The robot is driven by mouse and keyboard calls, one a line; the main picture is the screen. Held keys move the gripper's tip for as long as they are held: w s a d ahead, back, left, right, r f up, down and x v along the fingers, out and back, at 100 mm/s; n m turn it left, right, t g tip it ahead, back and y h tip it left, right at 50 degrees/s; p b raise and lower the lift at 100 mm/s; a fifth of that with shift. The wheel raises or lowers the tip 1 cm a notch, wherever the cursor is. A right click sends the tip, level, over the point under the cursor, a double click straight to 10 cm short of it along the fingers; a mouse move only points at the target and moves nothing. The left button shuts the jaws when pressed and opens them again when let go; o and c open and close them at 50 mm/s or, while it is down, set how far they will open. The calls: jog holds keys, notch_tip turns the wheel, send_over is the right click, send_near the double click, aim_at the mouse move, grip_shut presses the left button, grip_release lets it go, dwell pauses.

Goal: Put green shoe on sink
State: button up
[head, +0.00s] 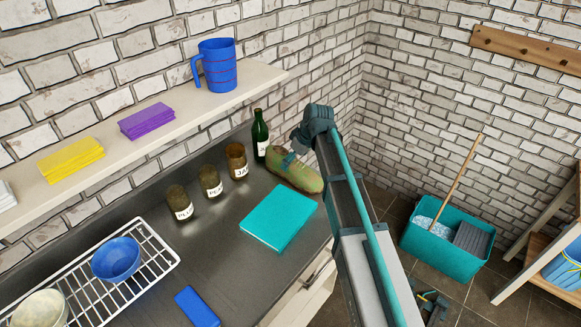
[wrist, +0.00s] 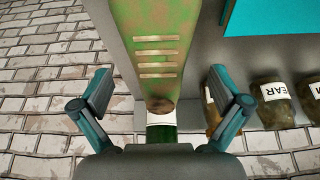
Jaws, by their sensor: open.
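The green shoe (head: 297,172), worn olive with brown patches, lies on the dark metal counter near its far end. In the wrist view the shoe (wrist: 157,40) runs up from between the fingers, with pale bars across it. My gripper (head: 291,158) is over the shoe in the head view. In the wrist view my gripper (wrist: 160,92) has its two fingers spread wide on either side of the shoe, with gaps on both sides. The head view hides part of the shoe behind the gripper. I cannot make out a sink basin.
A green bottle (head: 260,134) stands close behind the shoe. Several labelled jars (head: 210,181) stand along the wall. A teal book (head: 279,217) lies just in front of the shoe. A wire rack (head: 150,262) with bowls is at the left. The middle counter (head: 165,235) has free room.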

aim_at(293, 162)
jog(key=shift+p+x, duration=0.95)
jog(key=shift+x, duration=1.4)
jog(key=shift+d, duration=0.1)
jog(key=c, duration=1.7)
jog(key=shift+o, duration=0.2)
jog(key=shift+w+r, duration=0.1)
